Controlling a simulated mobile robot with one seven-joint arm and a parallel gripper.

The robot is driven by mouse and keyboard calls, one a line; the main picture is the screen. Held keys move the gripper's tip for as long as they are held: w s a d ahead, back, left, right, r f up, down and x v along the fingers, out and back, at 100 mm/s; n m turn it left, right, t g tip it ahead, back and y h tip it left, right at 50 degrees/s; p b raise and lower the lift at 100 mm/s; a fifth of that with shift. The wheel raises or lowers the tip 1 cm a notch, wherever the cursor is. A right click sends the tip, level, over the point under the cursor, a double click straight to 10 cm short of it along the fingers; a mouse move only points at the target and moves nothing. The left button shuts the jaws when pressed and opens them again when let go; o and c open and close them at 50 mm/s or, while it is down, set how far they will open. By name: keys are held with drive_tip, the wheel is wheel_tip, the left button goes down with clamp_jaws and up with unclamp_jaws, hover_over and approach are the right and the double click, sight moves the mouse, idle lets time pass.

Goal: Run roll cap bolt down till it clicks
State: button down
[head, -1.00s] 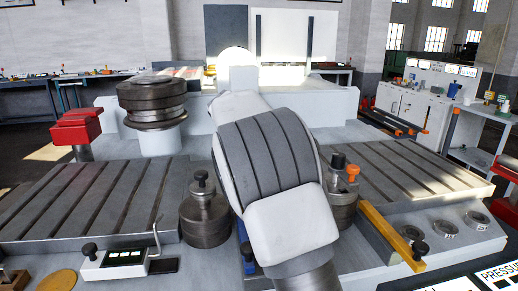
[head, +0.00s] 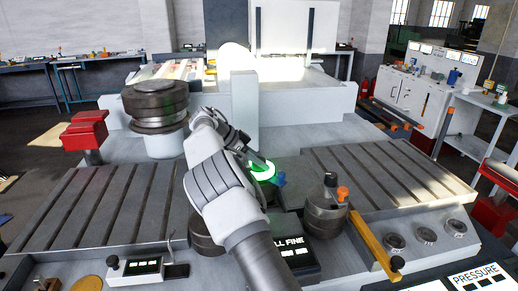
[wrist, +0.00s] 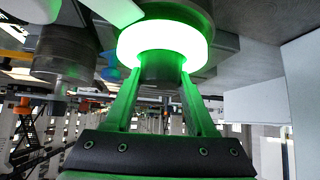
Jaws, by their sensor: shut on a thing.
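My gripper (wrist: 160,78) is shut on a dark round piece (wrist: 158,68) in the wrist view, one finger on each side. A bright green glowing ring (wrist: 163,42) sits around this piece, just beyond the fingertips. In the head view the green ring (head: 263,171) shows at the end of my arm, near the middle of the machine, with a small blue part (head: 281,179) beside it. Which part is the roll cap bolt I cannot tell. The right front roll (head: 325,214) has a black knob on top. The left front roll (head: 203,236) is mostly behind my arm.
A large dark roll (head: 155,106) stands at the back left, and a pale upright block (head: 244,110) rises behind my gripper. Slotted tables lie left (head: 105,208) and right (head: 390,180). A yellow bar (head: 375,245) and an orange knob (head: 342,193) are at the right front.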

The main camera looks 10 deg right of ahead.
drive_tip(key=shift+f+m+g+p, duration=0.15)
drive_tip(key=shift+m+g+p, duration=0.5)
drive_tip(key=shift+p, duration=0.8)
drive_tip(key=shift+c, duration=1.2)
unclamp_jaws()
drive_tip(key=p+v, duration=1.2)
drive_tip(key=p, duration=0.2)
drive_tip(key=shift+p, duration=0.4)
drive_tip(key=shift+s+p, duration=0.15)
drive_tip(key=shift+p, duration=0.35)
